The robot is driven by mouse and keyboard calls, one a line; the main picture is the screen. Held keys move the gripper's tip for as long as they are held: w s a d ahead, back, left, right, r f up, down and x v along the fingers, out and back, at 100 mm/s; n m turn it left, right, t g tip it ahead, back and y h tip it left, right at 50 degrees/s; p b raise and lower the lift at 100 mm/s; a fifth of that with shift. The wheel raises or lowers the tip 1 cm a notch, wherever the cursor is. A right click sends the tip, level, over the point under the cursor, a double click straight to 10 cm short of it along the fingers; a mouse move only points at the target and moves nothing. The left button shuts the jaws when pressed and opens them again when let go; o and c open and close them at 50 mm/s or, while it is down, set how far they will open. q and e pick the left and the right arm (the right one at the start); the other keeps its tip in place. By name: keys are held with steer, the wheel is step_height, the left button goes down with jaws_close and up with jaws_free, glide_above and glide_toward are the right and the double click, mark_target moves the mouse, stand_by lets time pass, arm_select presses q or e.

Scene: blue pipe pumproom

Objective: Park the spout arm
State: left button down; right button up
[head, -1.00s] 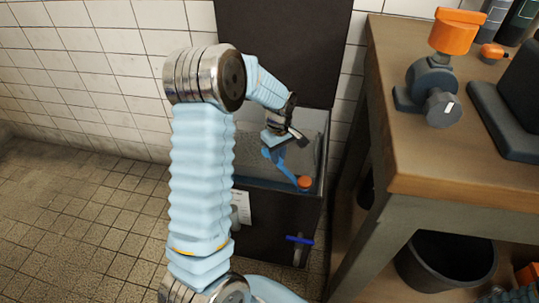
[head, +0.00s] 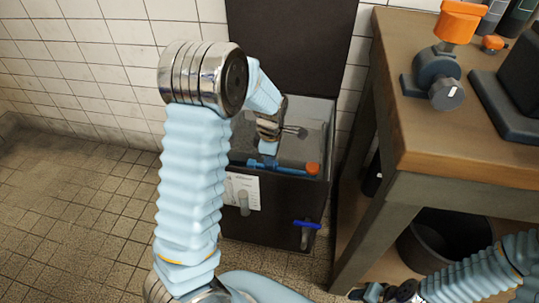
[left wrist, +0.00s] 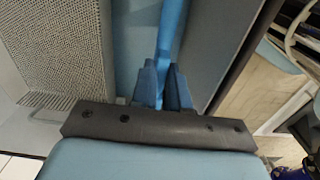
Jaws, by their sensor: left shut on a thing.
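The spout arm (head: 290,168) is a blue bar with an orange end (head: 312,169). It lies over the open dark tank (head: 284,182), roughly along the tank's front rim, with the orange end near the right front corner. My left gripper (head: 268,146) reaches down into the tank area and is shut on the spout arm. In the left wrist view the blue bar (left wrist: 172,35) runs up from between the two finger tips (left wrist: 165,85). My right gripper (head: 368,293) shows small at the bottom edge, and its jaws are unclear.
A wooden bench (head: 440,150) stands right of the tank, carrying a grey and orange valve piece (head: 438,80). A black bucket (head: 440,235) sits under it. A blue-handled tap (head: 306,226) sticks out of the tank front. The tiled floor at left is clear.

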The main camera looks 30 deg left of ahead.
arm_select(q)
steer(key=shift+s, duration=0.2)
steer(key=shift+d+n, duration=0.1)
steer(key=shift+n, duration=0.2)
steer(key=c, duration=1.1)
jaws_free()
steer(key=shift+r, duration=0.1)
step_height(320, 180, up, 14)
steer(key=shift+f+p, duration=0.2)
steer(key=shift+p, duration=0.3)
steer(key=shift+s, duration=0.15)
